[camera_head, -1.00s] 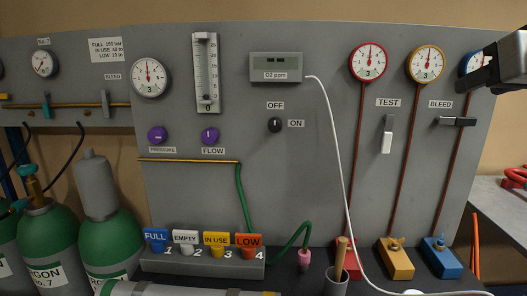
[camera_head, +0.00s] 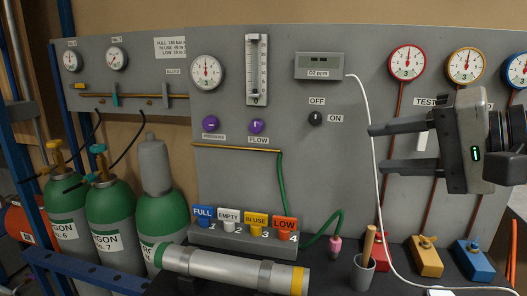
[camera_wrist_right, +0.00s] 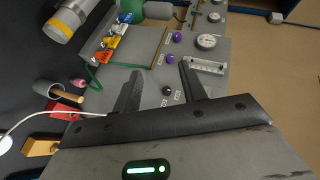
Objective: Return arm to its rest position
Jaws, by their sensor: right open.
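My right gripper (camera_head: 375,147) comes in from the right edge of the head view, in front of the grey panel (camera_head: 340,205). Its two dark fingers point left, spread apart, with nothing between them. In the head view the gripper covers part of the TEST and BLEED area at the panel's right. My left gripper is not in either view.
Several round gauges line the panel's top, including a red-rimmed one (camera_head: 407,63). Below stand a tag rack (camera_head: 245,242), a grey and yellow cylinder (camera_head: 235,271), a cup (camera_head: 363,275) and colored blocks (camera_head: 425,262). A white cable (camera_head: 374,180) hangs near the fingers. Green bottles (camera_head: 115,215) stand left.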

